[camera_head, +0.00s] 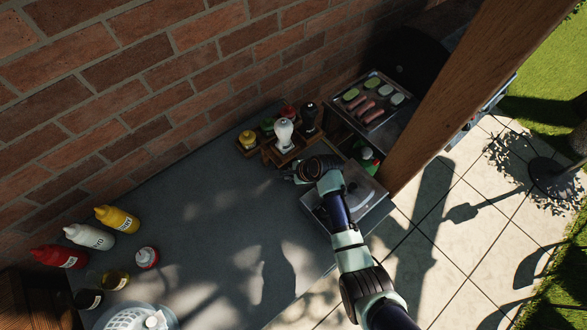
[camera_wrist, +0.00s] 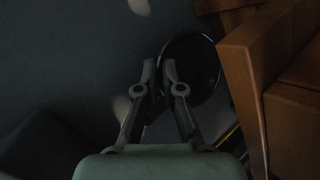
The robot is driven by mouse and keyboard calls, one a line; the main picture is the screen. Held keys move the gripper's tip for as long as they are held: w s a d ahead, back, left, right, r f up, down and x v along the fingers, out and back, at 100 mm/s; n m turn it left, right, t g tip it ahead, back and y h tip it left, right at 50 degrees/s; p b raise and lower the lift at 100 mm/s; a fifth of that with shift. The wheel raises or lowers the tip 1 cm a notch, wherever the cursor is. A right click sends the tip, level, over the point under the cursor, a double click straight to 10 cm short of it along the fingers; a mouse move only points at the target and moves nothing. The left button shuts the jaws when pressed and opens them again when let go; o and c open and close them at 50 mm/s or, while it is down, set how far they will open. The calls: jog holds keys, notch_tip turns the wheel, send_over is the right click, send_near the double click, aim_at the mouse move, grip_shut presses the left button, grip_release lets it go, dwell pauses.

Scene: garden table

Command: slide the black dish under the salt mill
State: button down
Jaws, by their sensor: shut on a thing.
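The black dish (camera_wrist: 203,62) is a dark round dish on the grey tabletop in the wrist view. My gripper (camera_wrist: 160,68) is shut on its near left rim, and the dish lies just beyond and right of the fingertips. In the head view my gripper (camera_head: 292,177) is low over the table, in front of the wooden caddy; I cannot make out the dish there. The white mill, which I take as the salt mill (camera_head: 284,136), stands upright at the caddy's front. It does not show in the wrist view.
The wooden caddy (camera_wrist: 248,75) rises close right of the dish. A black mill (camera_head: 309,115) stands beside the white one, and a yellow-topped jar (camera_head: 247,139) to the left. A grill tray (camera_head: 373,103) is at the back right.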

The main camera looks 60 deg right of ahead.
jog(key=shift+w+a, duration=0.15)
jog(key=shift+a, duration=0.15)
jog(key=c, duration=1.2)
grip_release()
jog(key=shift+c, duration=0.2)
jog(key=v, duration=1.2)
